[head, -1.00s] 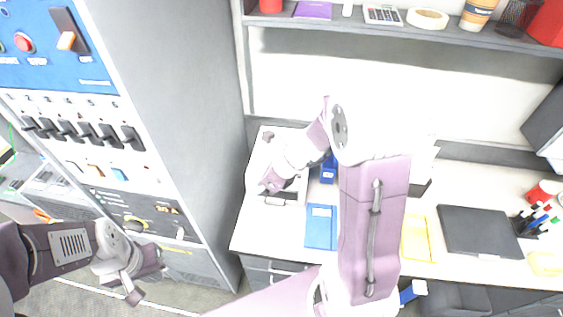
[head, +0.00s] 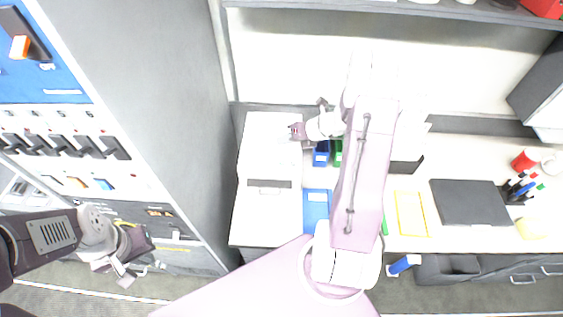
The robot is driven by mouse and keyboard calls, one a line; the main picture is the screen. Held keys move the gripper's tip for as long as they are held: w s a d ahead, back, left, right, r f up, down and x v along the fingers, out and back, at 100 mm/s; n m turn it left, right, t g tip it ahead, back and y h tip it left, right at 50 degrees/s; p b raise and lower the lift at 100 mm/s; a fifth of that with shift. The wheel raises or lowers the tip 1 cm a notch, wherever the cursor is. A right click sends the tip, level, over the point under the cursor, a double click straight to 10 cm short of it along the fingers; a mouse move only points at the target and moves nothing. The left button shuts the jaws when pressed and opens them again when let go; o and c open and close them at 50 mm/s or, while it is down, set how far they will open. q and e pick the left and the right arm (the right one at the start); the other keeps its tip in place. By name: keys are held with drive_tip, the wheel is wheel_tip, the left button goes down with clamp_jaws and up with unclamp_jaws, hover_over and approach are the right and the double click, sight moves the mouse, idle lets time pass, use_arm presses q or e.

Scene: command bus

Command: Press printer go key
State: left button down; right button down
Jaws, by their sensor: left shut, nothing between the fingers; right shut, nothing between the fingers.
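The printer (head: 262,213) is a white box with a dark slot (head: 270,184) across it, at the left end of the desk. My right gripper (head: 296,132) is shut and empty above the printer's far right corner. Whether it touches the printer cannot be told. No go key can be made out; that corner is partly covered by my gripper. My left gripper (head: 126,278) is shut and empty at the lower left, in front of the grey cabinet and away from the printer.
A tall grey cabinet (head: 150,90) with black switches (head: 60,146) stands left of the desk. Blue (head: 321,155) and green bins are right of my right gripper. A blue folder (head: 316,208), yellow tray (head: 411,214) and black folder (head: 470,203) lie on the desk. A shelf (head: 420,8) runs above.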

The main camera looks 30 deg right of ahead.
drive_tip(key=b, duration=0.8)
hover_over(285, 164)
wheel_tip(285, 164, down, 8)
drive_tip(key=shift+a+r, duration=0.1)
drive_tip(key=shift+f, duration=0.5)
idle(1.1)
drive_tip(key=shift+f+b, duration=0.4)
drive_tip(key=shift+b, duration=0.1)
